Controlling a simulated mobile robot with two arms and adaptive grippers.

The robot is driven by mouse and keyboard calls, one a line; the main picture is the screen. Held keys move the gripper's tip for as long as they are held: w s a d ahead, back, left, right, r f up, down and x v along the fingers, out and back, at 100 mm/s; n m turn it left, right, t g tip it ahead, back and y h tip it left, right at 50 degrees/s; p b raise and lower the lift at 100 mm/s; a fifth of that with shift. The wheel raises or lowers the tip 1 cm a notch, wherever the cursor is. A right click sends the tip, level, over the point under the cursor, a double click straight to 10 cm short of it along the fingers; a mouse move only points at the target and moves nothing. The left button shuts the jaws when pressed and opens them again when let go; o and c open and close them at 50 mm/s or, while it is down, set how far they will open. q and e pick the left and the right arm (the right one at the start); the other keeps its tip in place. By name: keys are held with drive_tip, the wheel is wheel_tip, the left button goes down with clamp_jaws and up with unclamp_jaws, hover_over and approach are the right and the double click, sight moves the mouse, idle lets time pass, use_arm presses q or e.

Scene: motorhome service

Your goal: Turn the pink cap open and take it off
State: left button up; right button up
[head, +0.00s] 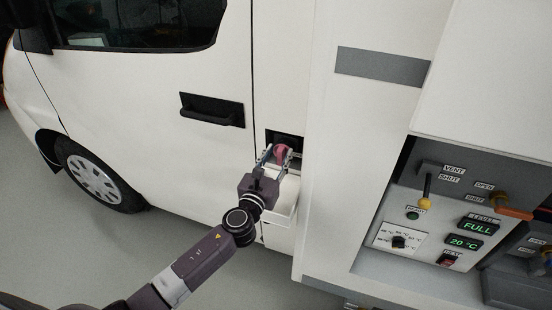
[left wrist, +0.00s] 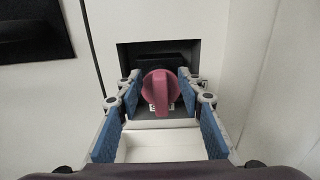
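The pink cap (head: 282,152) sits in a dark square recess (left wrist: 125,55) in the white side of the motorhome. In the left wrist view the cap (left wrist: 161,88) is round with a raised upright grip bar across its face. My left gripper (head: 276,157) is in front of the recess, with one finger to each side of the cap. In the left wrist view its blue-padded fingers (left wrist: 158,100) are open, and narrow gaps show between them and the cap. Whether the fingertips reach past the cap's face is hard to tell. My right gripper is not in view.
An open white flap (head: 283,200) hangs below the recess, under my left gripper. A black door handle (head: 212,109) is to the left. On the right is a service panel (head: 440,228) with a yellow-knobbed lever, an orange-handled valve and green displays.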

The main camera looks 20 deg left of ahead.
use_arm(q)
drive_tip(key=shift+c, duration=0.5)
clamp_jaws()
drive_tip(key=shift+a+f+n+b, duration=0.15)
drive_tip(key=shift+n+b, duration=0.15)
drive_tip(key=shift+n, duration=0.3)
drive_tip(key=shift+a+f+n+b, duration=0.1)
drive_tip(key=shift+n+b, duration=0.2)
drive_tip(key=shift+n, duration=0.3)
drive_tip(key=shift+a+n+b, duration=0.25)
drive_tip(key=shift+n, duration=0.9)
drive_tip(key=shift+a+n+b, duration=0.2)
drive_tip(key=shift+a+n, duration=0.05)
drive_tip(key=shift+n, duration=0.9)
